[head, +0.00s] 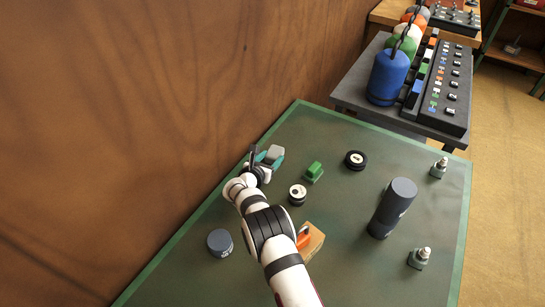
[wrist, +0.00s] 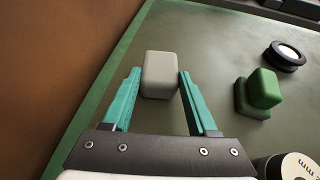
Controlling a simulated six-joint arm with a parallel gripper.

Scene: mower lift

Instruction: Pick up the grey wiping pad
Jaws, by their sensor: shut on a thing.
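The grey wiping pad (wrist: 161,74) is a pale rounded block near the top middle of the wrist view. In the head view, the pad (head: 276,151) shows at the tip of my gripper (head: 268,157), near the left edge of the green-bordered table (head: 345,287). My gripper's teal fingers also show in the wrist view (wrist: 159,76), one on each side of the pad, shut on it. The pad's underside is hidden, so I cannot tell whether it touches the table.
A green block (head: 314,171) and a black ring-shaped part (head: 355,160) lie to the right. A black-and-white round part (head: 297,194) is close to my arm. The brown wall (head: 120,100) rises close on the left.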

